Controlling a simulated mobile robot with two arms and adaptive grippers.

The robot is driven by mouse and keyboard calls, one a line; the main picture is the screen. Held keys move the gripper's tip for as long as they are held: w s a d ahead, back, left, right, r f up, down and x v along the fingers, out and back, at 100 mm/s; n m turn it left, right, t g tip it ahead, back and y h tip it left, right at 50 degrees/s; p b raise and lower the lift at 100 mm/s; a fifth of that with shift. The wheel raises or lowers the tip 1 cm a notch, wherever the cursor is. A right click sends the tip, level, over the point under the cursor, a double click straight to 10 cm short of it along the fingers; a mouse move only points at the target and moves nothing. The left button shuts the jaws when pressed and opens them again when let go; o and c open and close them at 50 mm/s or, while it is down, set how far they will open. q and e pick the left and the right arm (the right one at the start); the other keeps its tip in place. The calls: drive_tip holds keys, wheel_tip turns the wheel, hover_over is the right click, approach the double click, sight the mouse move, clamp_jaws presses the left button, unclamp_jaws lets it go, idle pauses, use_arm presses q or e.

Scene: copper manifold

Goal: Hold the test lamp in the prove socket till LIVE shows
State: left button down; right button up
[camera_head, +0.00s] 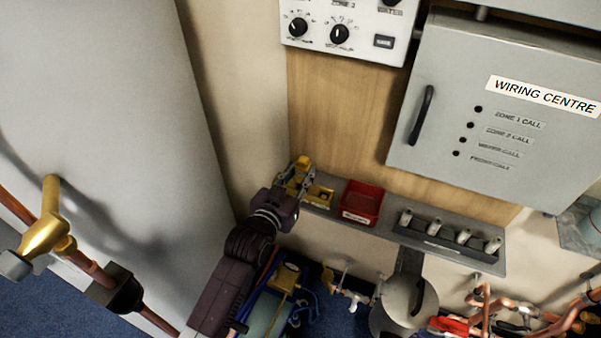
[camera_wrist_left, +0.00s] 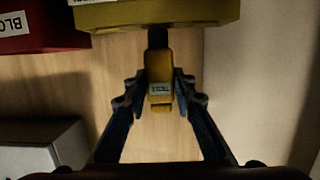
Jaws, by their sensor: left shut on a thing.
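The yellow test lamp (camera_wrist_left: 159,68) is between the fingertips of my left gripper (camera_wrist_left: 161,82) in the left wrist view. It has a small pale window with marks too small to read, and a dark neck. The neck meets the edge of the yellow prove unit (camera_wrist_left: 160,14); I cannot tell whether it sits inside the socket or only in front of it. In the head view the lamp (camera_head: 303,162) stands up in my left gripper (camera_head: 301,175), beside the yellow unit (camera_head: 320,196) on the shelf. My right gripper is not in view.
A red bin (camera_head: 362,202) stands right of the yellow unit, with a rack of several pale cylinders (camera_head: 436,238) beyond it. The grey wiring centre box (camera_head: 440,110) and a white control panel (camera_head: 365,25) are above. Pipes and valves (camera_head: 350,290) lie below the shelf.

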use_arm(q)
drive_tip(key=shift+f+b, duration=0.55)
drive_tip(key=shift+f, duration=0.4)
idle(1.1)
drive_tip(key=shift+r, duration=0.15)
idle(0.4)
drive_tip(key=shift+r+p, duration=2.2)
drive_tip(key=shift+p, duration=0.3)
drive_tip(key=shift+f, duration=0.1)
